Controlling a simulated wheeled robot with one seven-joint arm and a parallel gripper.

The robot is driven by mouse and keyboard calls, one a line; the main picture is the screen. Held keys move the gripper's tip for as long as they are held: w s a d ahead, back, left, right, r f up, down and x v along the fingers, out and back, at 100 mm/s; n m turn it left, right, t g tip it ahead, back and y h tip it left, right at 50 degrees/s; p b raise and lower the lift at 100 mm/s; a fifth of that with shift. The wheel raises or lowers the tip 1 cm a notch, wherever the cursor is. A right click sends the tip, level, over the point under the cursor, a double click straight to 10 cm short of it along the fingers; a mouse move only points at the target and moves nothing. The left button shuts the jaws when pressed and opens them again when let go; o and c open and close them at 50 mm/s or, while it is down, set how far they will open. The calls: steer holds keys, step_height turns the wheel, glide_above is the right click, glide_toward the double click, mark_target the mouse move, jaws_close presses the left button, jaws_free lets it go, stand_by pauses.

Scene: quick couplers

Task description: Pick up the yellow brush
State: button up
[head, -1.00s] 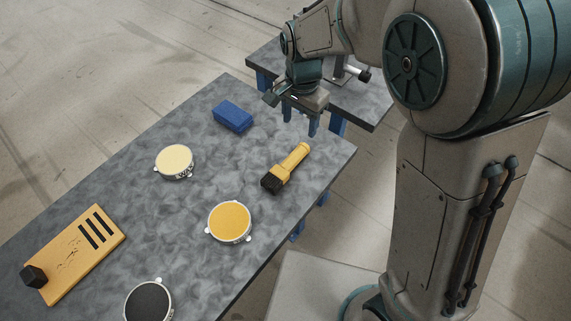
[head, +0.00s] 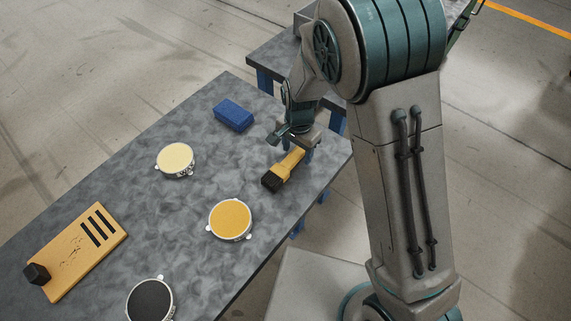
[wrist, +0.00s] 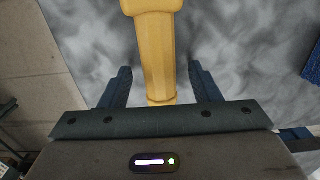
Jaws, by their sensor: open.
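The yellow brush (head: 286,167) lies on the grey table, its dark bristle end toward the lower left and its handle toward the upper right. My gripper (head: 297,146) is over the handle end in the head view and partly hides it. In the wrist view the yellow handle (wrist: 155,58) runs down between the two blue fingers of my open gripper (wrist: 160,85), with a gap on each side. The bristles are out of the wrist view. I cannot tell how far the fingertips are above the table.
A blue block (head: 233,115) lies near my gripper. Three round, clamped discs, cream (head: 175,158), orange (head: 230,219) and black (head: 150,300), sit on the grey table (head: 120,180). A wooden slotted board (head: 75,252) with a black knob lies at the far left. A second table stands behind.

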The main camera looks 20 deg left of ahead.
steer(key=shift+f, duration=0.35)
steer(key=c, duration=1.1)
steer(key=shift+o, duration=0.2)
steer(key=shift+r, duration=0.15)
steer(key=shift+r, duration=0.5)
step_height(320, 180, up, 3)
steer(key=shift+f, duration=0.2)
steer(key=w+a+r+b, duration=0.1)
steer(key=w+a+r, duration=0.1)
steer(key=w+r, duration=0.5)
steer(key=w, duration=0.4)
steer(key=shift+w+a, duration=0.2)
steer(key=shift+a, duration=0.15)
steer(key=shift+r, duration=0.1)
